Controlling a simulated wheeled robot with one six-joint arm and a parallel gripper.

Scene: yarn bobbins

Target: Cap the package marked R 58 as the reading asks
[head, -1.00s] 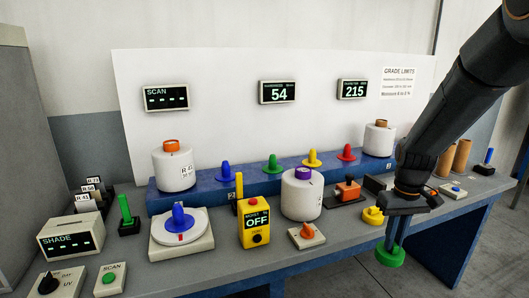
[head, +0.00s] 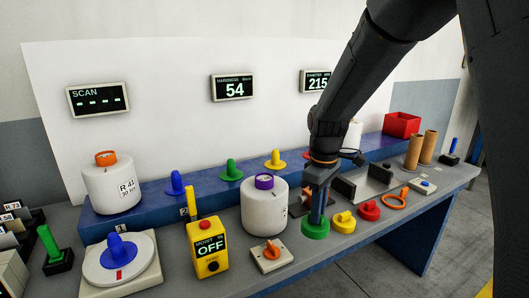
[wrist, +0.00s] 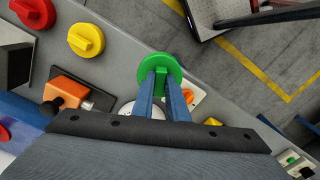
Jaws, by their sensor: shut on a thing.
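My gripper (head: 316,205) points down and is shut on the stem of a green cap (head: 316,229), near the bench's front edge. The wrist view shows the green cap (wrist: 160,68) between the blue fingers. A white package with a purple core (head: 265,208) stands upright just left of the cap, apart from it; its label is too small to read. Another white package with an orange core (head: 110,188), marked R 41, stands on the blue shelf. A third white package (head: 355,133) is mostly hidden behind my arm. Displays read hardness 54 (head: 234,88) and 215 (head: 315,82).
A yellow tester reading OFF (head: 207,249) and a dial box (head: 271,255) stand left. Coloured pegs line the shelf; a red bin (head: 402,124) stands at back right.

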